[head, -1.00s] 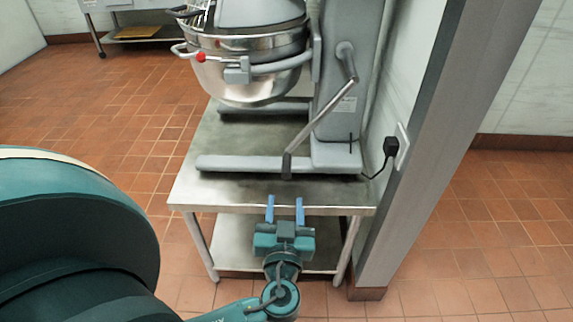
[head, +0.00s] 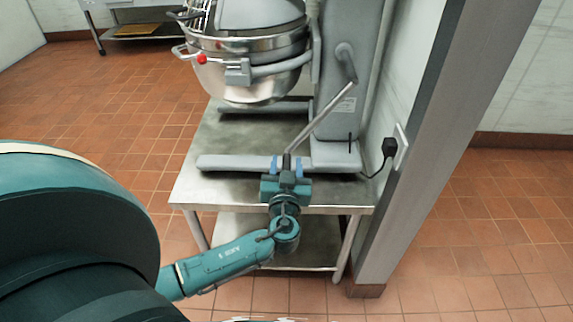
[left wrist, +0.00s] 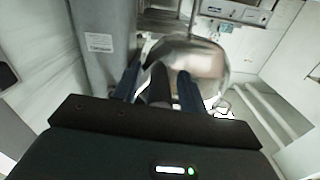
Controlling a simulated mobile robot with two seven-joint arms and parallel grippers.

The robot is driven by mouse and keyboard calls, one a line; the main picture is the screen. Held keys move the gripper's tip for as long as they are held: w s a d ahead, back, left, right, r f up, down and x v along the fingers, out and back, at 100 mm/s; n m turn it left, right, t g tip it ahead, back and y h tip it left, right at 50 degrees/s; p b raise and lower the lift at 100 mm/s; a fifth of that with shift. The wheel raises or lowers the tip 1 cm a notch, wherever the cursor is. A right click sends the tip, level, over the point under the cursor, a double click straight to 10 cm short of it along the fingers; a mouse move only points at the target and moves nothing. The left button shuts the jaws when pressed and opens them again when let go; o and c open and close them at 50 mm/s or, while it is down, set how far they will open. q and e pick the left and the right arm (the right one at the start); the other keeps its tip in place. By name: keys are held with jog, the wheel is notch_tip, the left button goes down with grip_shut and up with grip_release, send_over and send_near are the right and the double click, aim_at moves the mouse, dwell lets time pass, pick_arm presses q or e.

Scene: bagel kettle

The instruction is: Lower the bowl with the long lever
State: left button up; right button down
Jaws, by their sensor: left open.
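The grey mixer (head: 355,95) stands on a steel table. Its steel bowl (head: 250,85) hangs in the bowl arms on the left side. The long lever (head: 322,117) slants down and left from a pivot on the mixer's column. My left gripper (head: 287,165) is open at the lever's lower end, with blue fingers on either side of it. In the left wrist view, the lever's dark handle (left wrist: 159,84) shows between the two fingers, and the bowl (left wrist: 190,62) is beyond. I cannot tell whether a finger touches the handle. My right gripper is not in view.
The steel table (head: 240,192) has bare top in front of the mixer's foot. A black plug (head: 390,146) with a cord sits in the wall socket at right. A grey pillar (head: 420,150) stands right of the table. Tiled floor lies open at left.

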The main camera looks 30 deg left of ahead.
pick_arm(q)
jog(key=shift+c, duration=0.5)
grip_shut()
